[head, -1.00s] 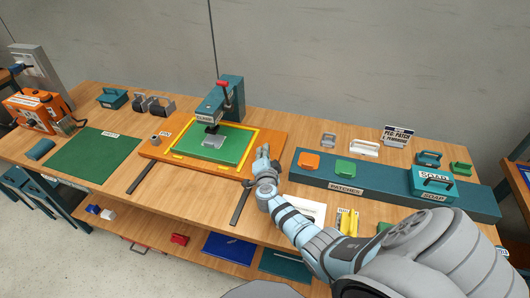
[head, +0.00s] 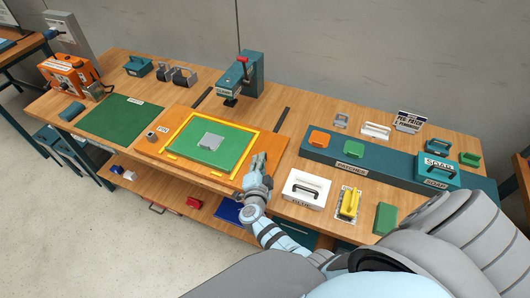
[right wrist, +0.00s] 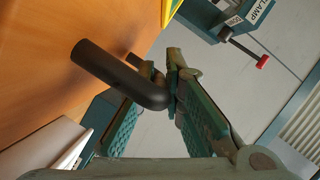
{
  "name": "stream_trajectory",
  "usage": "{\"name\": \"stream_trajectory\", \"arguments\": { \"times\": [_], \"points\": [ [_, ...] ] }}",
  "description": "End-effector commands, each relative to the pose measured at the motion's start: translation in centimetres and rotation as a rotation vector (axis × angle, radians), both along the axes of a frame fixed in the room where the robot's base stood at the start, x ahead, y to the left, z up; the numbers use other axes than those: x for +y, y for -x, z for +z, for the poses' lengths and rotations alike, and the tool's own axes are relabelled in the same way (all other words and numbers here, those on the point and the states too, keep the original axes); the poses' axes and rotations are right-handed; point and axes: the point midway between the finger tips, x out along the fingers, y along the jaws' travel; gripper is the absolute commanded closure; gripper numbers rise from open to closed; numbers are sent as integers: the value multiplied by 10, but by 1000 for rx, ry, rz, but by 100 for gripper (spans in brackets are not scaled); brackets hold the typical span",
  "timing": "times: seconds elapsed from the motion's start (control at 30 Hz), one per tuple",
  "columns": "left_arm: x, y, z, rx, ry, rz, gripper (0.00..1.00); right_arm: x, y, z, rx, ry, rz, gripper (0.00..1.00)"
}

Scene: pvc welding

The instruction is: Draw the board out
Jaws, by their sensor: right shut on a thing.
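The orange board (head: 273,143) carries a yellow frame (head: 208,120) around a green sheet (head: 222,152) with a grey block (head: 211,141) on it. It lies at the front of the bench, clear of the teal clamp (head: 240,78) behind it. My right gripper (head: 257,168) is at the board's front right corner. In the right wrist view its fingers (right wrist: 153,95) are shut on the board's black bent handle (right wrist: 115,72). The board's orange surface (right wrist: 40,50) fills the left of that view. My left gripper is out of view.
Dark rails (head: 281,121) show behind the board. A green mat (head: 122,119) lies to its left. A white glue box (head: 305,190), a yellow-handled tool (head: 349,203) and a green block (head: 385,218) stand to the right. A lower shelf holds loose items.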

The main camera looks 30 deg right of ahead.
Motion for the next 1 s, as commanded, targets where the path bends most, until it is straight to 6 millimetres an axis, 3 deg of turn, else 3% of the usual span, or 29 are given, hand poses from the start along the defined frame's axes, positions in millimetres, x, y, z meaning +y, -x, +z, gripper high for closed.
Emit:
{"name": "stream_trajectory", "arguments": {
  "times": [0.4,0.43,0.57,0.87,1.0],
  "points": [
    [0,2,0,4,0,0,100,5,4,-3,5,-4,2,100],
    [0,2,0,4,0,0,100,5,4,-3,5,-4,2,89],
    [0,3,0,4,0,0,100,4,4,-3,5,-3,1,70],
    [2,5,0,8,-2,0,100,3,3,-1,2,-1,-1,70],
    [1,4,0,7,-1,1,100,2,4,13,-1,-2,-4,70]
  ]
}}
